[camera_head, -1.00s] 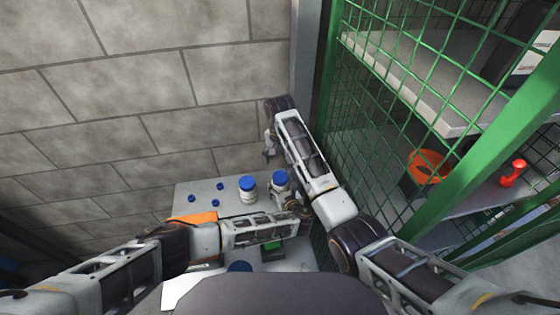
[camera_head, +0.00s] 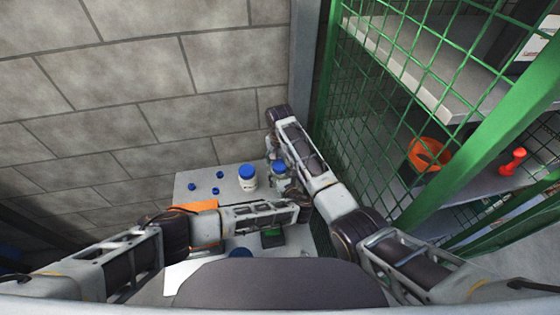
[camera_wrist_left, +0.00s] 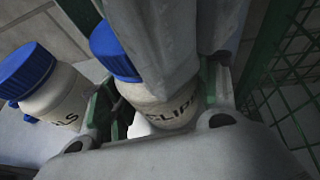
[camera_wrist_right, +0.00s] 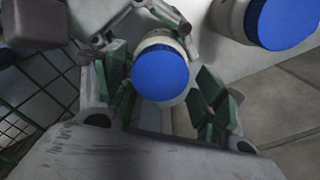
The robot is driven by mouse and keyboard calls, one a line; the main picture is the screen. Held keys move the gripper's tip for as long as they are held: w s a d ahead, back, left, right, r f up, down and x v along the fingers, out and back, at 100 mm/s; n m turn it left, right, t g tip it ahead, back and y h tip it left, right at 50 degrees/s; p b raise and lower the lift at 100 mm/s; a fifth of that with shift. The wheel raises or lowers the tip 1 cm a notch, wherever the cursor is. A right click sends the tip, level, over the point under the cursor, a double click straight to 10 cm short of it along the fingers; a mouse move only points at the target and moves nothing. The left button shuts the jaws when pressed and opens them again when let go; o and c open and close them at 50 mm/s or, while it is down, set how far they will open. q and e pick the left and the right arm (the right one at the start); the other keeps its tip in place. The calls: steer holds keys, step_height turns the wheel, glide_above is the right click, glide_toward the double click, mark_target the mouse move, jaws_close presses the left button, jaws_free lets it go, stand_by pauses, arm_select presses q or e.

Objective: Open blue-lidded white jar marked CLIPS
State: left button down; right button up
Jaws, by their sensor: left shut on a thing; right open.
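The white jar marked CLIPS (camera_wrist_left: 172,112) has its blue lid (camera_wrist_left: 115,50) on. My left gripper (camera_wrist_left: 150,112) is shut around the jar's body, and grey gripper parts hide its right side. In the head view, the jar's lid (camera_head: 279,165) shows beside my right wrist. My right gripper (camera_wrist_right: 163,80) is open above the jar, with green-padded fingers on either side of the blue lid (camera_wrist_right: 160,73). A gap shows between the lid and each finger, at least to the right.
A second blue-lidded white jar (camera_head: 247,178) stands left of the CLIPS jar; its label ends in LS. Small blue caps (camera_head: 215,190) lie on the table at left. An orange item (camera_head: 195,207) lies nearer. A green mesh fence (camera_head: 365,130) stands close on the right.

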steer(key=c, duration=0.9)
steer(key=o, duration=0.9)
steer(key=shift+o, duration=0.2)
steer(key=shift+r, duration=2.25)
arm_select(q)
steer(key=shift+c, duration=1.6)
jaws_free()
